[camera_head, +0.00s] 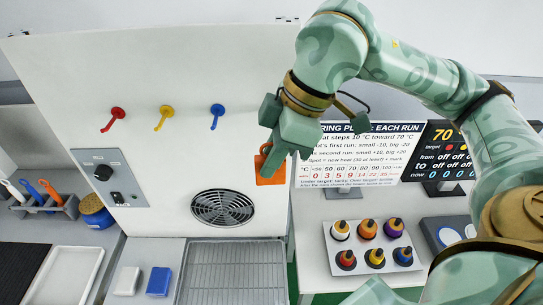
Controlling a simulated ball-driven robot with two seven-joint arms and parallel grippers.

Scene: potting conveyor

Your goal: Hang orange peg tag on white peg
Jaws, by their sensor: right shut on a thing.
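The orange peg tag (270,168) hangs from my right gripper (274,146), which is shut on its upper part. The gripper and tag are in front of the right part of the upright white panel (180,70). A red peg (117,113), a yellow peg (165,112) and a blue peg (217,110) stick out of the panel in a row to the left of the gripper. I cannot make out a white peg; my right gripper and arm cover the panel to the right of the blue peg. My left gripper is not in view.
A round fan grille (222,207) and a control box with a knob (113,176) are on the panel below the pegs. A printed sign (350,155) and a dark display (442,150) stand at right. A white tray (333,262) holds several coloured cones.

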